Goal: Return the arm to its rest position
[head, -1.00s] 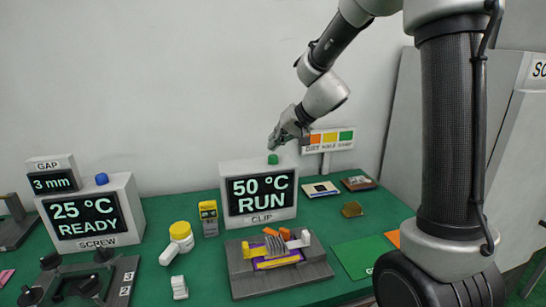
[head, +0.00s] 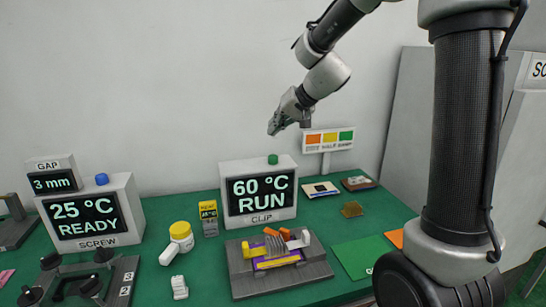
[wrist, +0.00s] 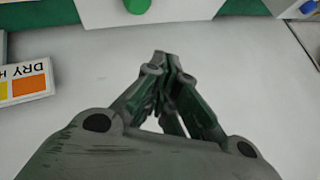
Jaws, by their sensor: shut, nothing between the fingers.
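My gripper (head: 274,130) hangs in the air in front of the grey wall, above the CLIP box (head: 228,209) and its green button (head: 272,159). It is apart from the button and points down to the left. In the wrist view my gripper (wrist: 165,58) has its fingertips together with nothing between them. The green button also shows in the wrist view (wrist: 137,5), at the top edge, beyond the fingertips. The CLIP display reads 60 °C RUN.
The colour-strip sign (head: 328,139) stands right of the CLIP box, below my forearm. The clip fixture (head: 310,273) is in front. The air before the wall is clear.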

